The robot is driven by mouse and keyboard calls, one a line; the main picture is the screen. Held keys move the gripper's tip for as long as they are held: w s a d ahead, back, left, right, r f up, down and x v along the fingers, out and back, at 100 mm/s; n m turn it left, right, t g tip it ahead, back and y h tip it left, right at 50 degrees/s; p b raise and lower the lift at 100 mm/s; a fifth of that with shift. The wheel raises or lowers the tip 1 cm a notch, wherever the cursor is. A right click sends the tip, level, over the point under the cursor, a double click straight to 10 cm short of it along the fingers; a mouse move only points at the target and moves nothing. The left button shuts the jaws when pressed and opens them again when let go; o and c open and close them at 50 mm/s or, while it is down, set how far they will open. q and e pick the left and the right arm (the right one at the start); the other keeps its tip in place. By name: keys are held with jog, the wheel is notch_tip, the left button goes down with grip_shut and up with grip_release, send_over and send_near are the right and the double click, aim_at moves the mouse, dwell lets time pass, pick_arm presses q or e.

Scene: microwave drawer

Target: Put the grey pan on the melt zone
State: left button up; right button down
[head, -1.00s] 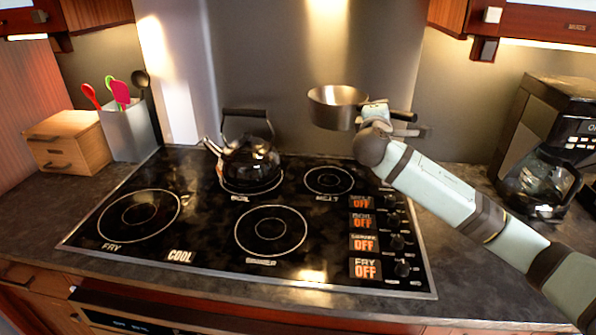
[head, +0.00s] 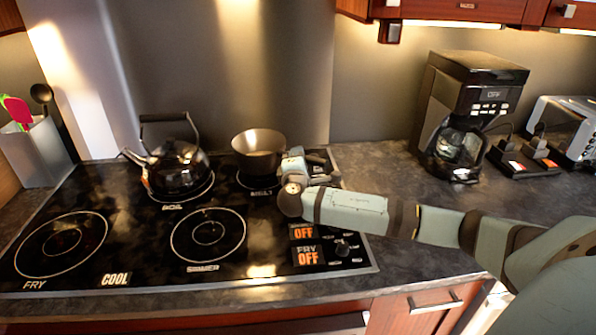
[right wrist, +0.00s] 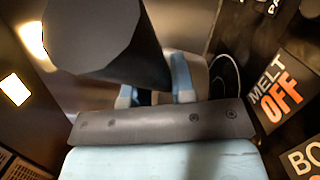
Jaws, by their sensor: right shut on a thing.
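The grey pan (head: 258,143) is upright over the melt zone (head: 241,182), the back right burner, covering most of its ring. I cannot tell whether the pan's base touches the cooktop. My right gripper (head: 294,164) is at the pan's right side, shut on its handle. In the right wrist view the fingers (right wrist: 155,92) close around the dark handle (right wrist: 95,28), which hides much of the pan. Part of a burner ring (right wrist: 226,72) shows beside it. My left gripper is out of view.
A black kettle (head: 178,167) stands on the boil zone, left of the pan. A coffee maker (head: 468,100) and toaster (head: 568,125) stand to the right. The simmer (head: 208,236) and fry (head: 60,245) zones are bare.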

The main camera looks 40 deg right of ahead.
jog(key=shift+f, duration=2)
jog(key=shift+f, duration=0.15)
jog(key=c, duration=0.9)
grip_release()
jog(key=shift+c, duration=0.2)
